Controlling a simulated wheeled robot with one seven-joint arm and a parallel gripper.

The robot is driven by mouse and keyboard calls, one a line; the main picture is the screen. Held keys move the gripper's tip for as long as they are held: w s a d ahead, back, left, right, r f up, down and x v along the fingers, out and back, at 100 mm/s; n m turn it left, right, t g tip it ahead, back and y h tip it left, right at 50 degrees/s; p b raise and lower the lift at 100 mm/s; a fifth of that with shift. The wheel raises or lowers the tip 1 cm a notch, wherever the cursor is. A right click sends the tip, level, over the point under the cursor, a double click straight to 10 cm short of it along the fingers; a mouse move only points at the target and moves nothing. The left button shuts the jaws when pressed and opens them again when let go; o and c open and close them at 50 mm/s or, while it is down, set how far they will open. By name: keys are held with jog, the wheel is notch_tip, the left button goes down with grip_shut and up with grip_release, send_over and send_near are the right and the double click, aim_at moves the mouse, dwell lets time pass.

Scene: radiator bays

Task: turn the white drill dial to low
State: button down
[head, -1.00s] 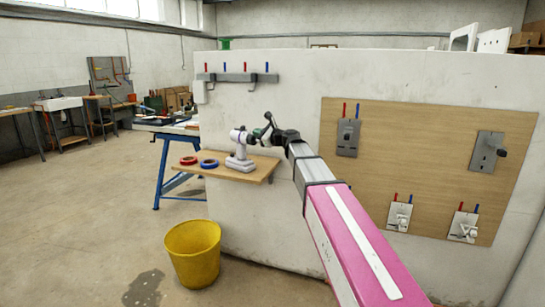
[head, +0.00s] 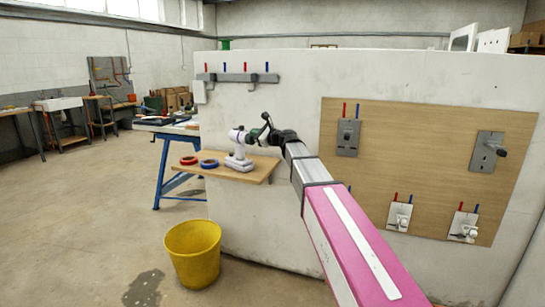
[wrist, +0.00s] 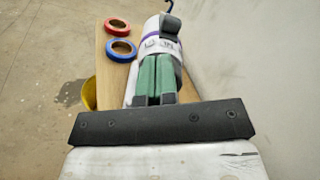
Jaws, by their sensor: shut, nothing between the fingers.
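The white drill (head: 238,162) stands upright on the wooden shelf, its head pointing left in the head view. In the wrist view the white drill body (wrist: 177,49) lies ahead of and under my fingers, with a purple ring around it. Small dark marks show near the ring; which setting the dial has is too small to read. My gripper (wrist: 158,60) has green fingers, shut side by side and empty. Their tips are at the back of the drill; I cannot tell whether they touch it. They hide part of the drill. In the head view my gripper (head: 258,132) is just right of the drill.
A red tape roll (wrist: 117,27) and a blue tape roll (wrist: 122,50) lie on the wooden shelf (head: 245,175) left of the drill. A yellow bucket (head: 193,255) stands on the floor below. A concrete wall (head: 285,220) rises close behind the shelf.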

jog(key=shift+w+f, duration=0.1)
jog(key=shift+f, duration=0.1)
jog(key=shift+s+a+f, duration=0.25)
jog(key=shift+s+f, duration=0.05)
jog(key=shift+s, duration=0.15)
dwell(0.8)
jog(key=shift+r, duration=0.1)
jog(key=shift+s+a+r, duration=0.1)
jog(key=shift+s+r, duration=0.1)
jog(key=shift+r, duration=0.05)
jog(key=v, duration=0.6)
dwell(0.4)
